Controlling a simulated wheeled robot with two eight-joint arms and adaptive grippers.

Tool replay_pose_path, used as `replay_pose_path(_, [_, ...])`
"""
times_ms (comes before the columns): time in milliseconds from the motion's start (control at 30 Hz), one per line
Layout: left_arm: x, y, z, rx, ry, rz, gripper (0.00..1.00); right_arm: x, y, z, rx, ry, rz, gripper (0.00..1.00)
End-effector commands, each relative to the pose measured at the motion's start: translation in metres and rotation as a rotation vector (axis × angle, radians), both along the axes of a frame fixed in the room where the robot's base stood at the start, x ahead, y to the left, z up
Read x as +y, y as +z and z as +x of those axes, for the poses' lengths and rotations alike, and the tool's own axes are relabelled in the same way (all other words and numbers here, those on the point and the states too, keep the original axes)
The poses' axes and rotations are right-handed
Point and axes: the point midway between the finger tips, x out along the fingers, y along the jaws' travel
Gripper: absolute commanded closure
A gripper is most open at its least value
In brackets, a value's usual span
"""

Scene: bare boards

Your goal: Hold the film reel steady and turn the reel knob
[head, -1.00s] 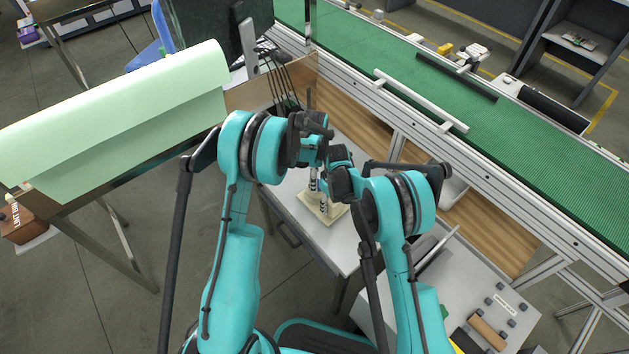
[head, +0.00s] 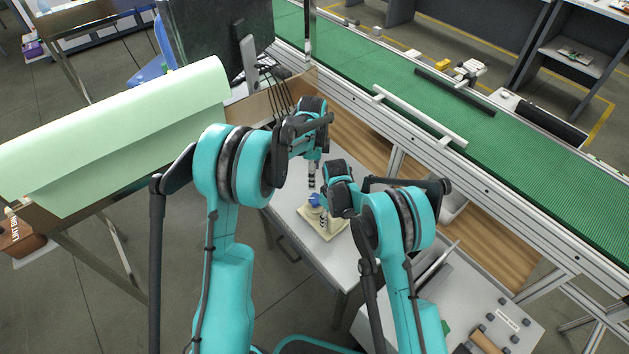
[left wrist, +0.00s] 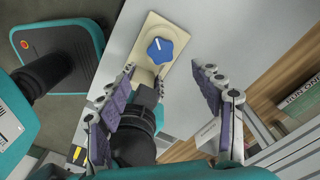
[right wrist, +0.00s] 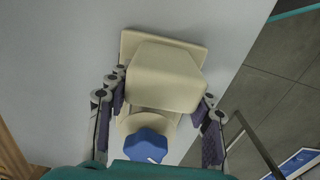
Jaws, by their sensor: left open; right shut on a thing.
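The film reel (head: 336,231) is a cream device on a square base, standing on the grey-white table. Its blue reel knob (head: 315,201) has a white mark, which shows in the left wrist view on the knob (left wrist: 160,49). My right gripper (right wrist: 164,88) is shut on the cream body (right wrist: 165,75), with one finger on each side. My left gripper (head: 311,184) is open above the knob and apart from it. The right fingertips are partly hidden in the head view.
The table (head: 285,200) around the device is mostly clear. A wooden-sided box with black wires (head: 277,85) stands behind on the left. A green conveyor (head: 440,100) with a metal frame runs along the back right. A light green sheet (head: 120,130) covers the left bench.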

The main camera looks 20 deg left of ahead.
Motion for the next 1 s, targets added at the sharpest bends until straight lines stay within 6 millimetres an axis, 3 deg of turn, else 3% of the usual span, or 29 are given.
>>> replay_pose_path(400, [0.032,-0.008,0.024,0.062,-0.548,-0.307,0.34,0.0,0.0,0.0,0.0,0.0,0.0,0.83])
replay_pose_path(633, [0.036,-0.013,0.025,0.042,-0.678,-0.381,0.34,0.0,0.0,0.0,0.0,0.0,0.0,0.83])
replay_pose_path(1000, [0.013,-0.076,0.012,0.042,-0.68,-0.381,0.34,0.0,0.0,0.0,0.0,0.0,0.0,0.83])
